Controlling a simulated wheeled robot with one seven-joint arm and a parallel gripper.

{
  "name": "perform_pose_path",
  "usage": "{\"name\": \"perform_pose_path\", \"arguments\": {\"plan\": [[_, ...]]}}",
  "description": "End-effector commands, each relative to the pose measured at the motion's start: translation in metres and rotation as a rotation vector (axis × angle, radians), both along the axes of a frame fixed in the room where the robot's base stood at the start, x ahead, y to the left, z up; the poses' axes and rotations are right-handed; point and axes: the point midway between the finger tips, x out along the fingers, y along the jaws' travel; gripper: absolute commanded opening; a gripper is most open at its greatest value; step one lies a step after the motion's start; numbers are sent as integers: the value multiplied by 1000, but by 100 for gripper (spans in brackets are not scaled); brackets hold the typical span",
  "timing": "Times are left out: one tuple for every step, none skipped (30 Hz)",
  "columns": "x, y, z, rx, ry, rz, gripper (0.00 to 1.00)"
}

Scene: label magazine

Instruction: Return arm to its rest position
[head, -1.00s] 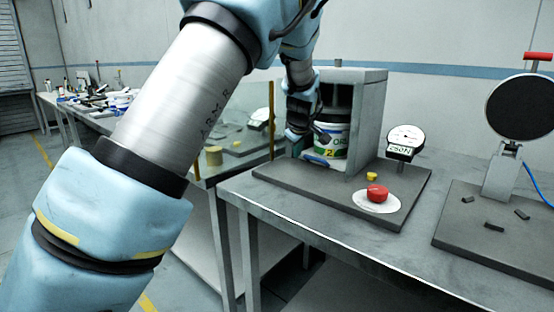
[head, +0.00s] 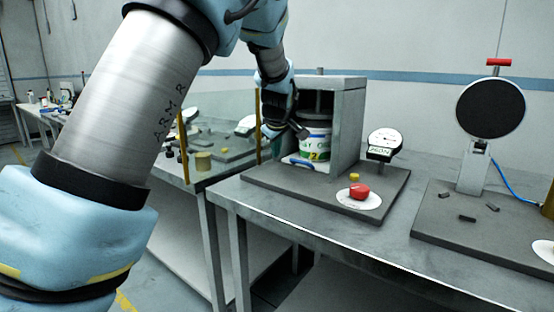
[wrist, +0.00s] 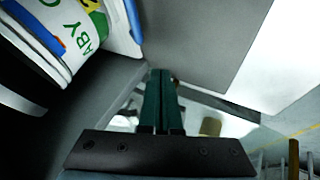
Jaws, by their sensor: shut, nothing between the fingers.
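My arm reaches across the left of the head view to the grey press housing (head: 347,125) on the table. My gripper (head: 303,133) is at the open front of the housing, beside a white tub with green and yellow print (head: 317,146) that stands inside. In the wrist view my gripper (wrist: 161,75) shows two dark green fingers together with nothing between them. The tub (wrist: 75,35) is at the upper left there, apart from the fingertips. My arm and gripper hide part of the housing's left side in the head view.
A red button (head: 359,191) and a small yellow knob (head: 354,176) sit on the base plate before the housing. A dial gauge (head: 383,144) stands to its right. Farther right is a stand with a black disc (head: 490,108). A yellow post (head: 183,147) stands left.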

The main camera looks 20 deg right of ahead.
Motion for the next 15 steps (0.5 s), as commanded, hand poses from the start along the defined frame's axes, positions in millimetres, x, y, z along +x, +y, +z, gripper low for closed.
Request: {"name": "perform_pose_path", "arguments": {"plan": [[-6,1,6,-2,-1,-3,0],[-8,2,11,-3,-2,-2,0],[-13,3,16,-3,-1,-3,0],[-16,5,20,-3,0,-2,0],[-18,6,24,-3,0,-1,0],[-21,7,28,-2,-1,-3,0],[-23,8,32,-2,-1,-3,0],[-25,9,34,-1,0,-2,0],[-27,10,37,0,0,-2,0],[-28,11,39,-1,0,-1,0],[-29,11,40,-1,0,0,0],[-29,12,42,-1,0,0,0],[-30,12,42,-1,0,0,0],[-30,12,43,-1,0,1,0],[-30,13,43,-1,0,1,0]]}}
